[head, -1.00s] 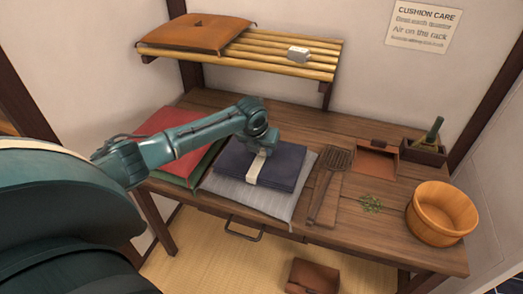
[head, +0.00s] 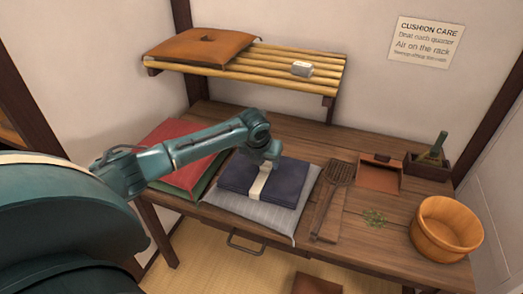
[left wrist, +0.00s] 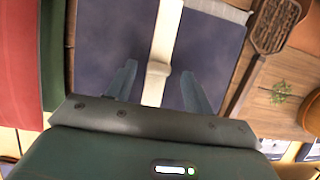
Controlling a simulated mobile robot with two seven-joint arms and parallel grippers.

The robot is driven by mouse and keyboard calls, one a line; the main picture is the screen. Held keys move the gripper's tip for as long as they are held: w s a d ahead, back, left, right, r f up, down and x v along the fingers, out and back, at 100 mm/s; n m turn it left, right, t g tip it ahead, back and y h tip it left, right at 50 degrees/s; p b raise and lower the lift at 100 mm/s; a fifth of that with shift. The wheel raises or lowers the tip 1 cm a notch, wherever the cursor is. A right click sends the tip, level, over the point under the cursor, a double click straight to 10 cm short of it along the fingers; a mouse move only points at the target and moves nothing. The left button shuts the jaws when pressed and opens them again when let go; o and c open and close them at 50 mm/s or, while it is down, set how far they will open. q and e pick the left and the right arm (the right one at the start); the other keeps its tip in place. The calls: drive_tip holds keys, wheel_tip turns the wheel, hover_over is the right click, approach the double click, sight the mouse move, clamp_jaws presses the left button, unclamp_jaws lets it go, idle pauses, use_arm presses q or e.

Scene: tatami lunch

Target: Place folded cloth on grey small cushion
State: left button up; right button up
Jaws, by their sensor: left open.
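The folded cloth (head: 288,184) is dark navy with a cream band across it. It lies flat on the grey small cushion (head: 247,211), whose pale striped edges show at the front and right. My left gripper (head: 271,158) is just above the cloth, near its back part. In the left wrist view its two fingers (left wrist: 156,92) are apart, on either side of the cream band (left wrist: 165,40), with the cloth (left wrist: 212,55) below. Nothing is held between them. A corner of the grey cushion (left wrist: 222,10) shows past the cloth there. My right gripper is not in view.
Red and green cushions (head: 190,174) are stacked left of the grey one. A bamboo rack (head: 270,62) holding an orange cushion (head: 200,46) is behind.

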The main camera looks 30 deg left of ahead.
use_arm(q)
drive_tip(key=a+v, duration=0.1)
drive_tip(key=v, duration=0.9)
drive_tip(key=s+d+f+n+h, duration=0.1)
drive_tip(key=d+f+n, duration=0.1)
drive_tip(key=d+f, duration=0.1)
drive_tip(key=s+d+f+n+t+h, duration=0.1)
drive_tip(key=d+f+n, duration=0.1)
drive_tip(key=d, duration=0.3)
drive_tip(key=s+d+f+n+h, duration=0.1)
drive_tip(key=d+f, duration=0.3)
drive_tip(key=f, duration=0.1)
drive_tip(key=shift+s+d+n, duration=0.2)
drive_tip(key=shift+s+n, duration=0.15)
drive_tip(key=shift+n, duration=0.05)
drive_tip(key=s+d+f+n+t+h, duration=0.3)
drive_tip(key=s+d+f+n, duration=0.3)
drive_tip(key=s+d+n, duration=0.55)
drive_tip(key=s+a+n+t+y, duration=0.1)
drive_tip(key=s+a+n+t, duration=0.1)
drive_tip(key=s+n, duration=0.5)
drive_tip(key=n, duration=0.6)
drive_tip(key=shift+s+a+t, duration=0.15)
drive_tip(key=shift+a+t, duration=0.15)
drive_tip(key=shift+f, duration=0.1)
